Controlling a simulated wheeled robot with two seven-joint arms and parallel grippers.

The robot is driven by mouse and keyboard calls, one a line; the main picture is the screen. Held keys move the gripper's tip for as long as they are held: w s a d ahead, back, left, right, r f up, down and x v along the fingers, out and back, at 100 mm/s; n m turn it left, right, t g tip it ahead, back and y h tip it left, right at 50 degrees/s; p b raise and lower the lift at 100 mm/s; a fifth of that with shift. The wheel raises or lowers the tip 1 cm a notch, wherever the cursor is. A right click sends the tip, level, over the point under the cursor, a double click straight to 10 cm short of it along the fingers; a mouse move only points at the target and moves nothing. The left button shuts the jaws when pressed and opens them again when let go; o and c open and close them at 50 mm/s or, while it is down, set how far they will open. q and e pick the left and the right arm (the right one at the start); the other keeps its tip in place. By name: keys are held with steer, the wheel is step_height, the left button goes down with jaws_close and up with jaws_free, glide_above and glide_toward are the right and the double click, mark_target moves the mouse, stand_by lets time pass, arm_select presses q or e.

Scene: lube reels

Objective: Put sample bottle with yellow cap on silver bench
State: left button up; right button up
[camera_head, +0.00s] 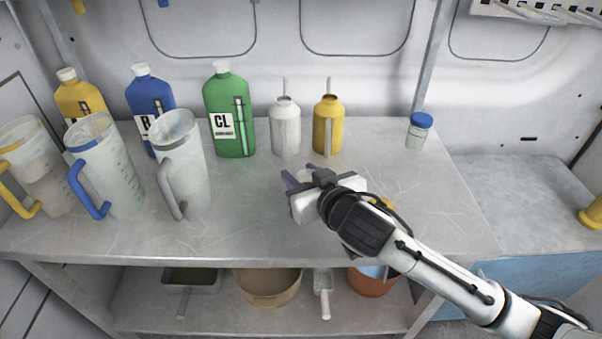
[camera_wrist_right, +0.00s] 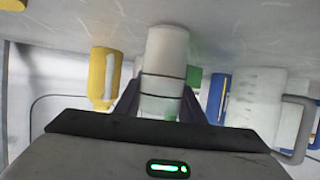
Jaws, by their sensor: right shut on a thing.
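My right gripper (camera_head: 303,176) reaches in over the middle of the silver bench (camera_head: 250,215). It is shut on a pale, whitish bottle (camera_wrist_right: 165,65), which shows between the two dark fingers in the right wrist view. The bottle's cap is hidden, so I cannot tell its colour. From the head view the gripper and arm cover most of it, and I cannot tell whether it touches the bench. A small yellow thing (camera_head: 386,203) shows beside my forearm, mostly hidden; I cannot tell what it is. My left gripper is not in view.
Behind the gripper stand a white can (camera_head: 285,130), a yellow can (camera_head: 327,127) and a green bottle (camera_head: 228,115). Several jugs (camera_head: 183,165) stand on the left. A blue-capped bottle (camera_head: 418,133) stands at the back right. The bench's front middle is clear.

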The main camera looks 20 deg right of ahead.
steer(key=o, duration=1.1)
steer(key=shift+f, duration=0.1)
steer(key=shift+r, duration=0.2)
steer(key=v, duration=1.2)
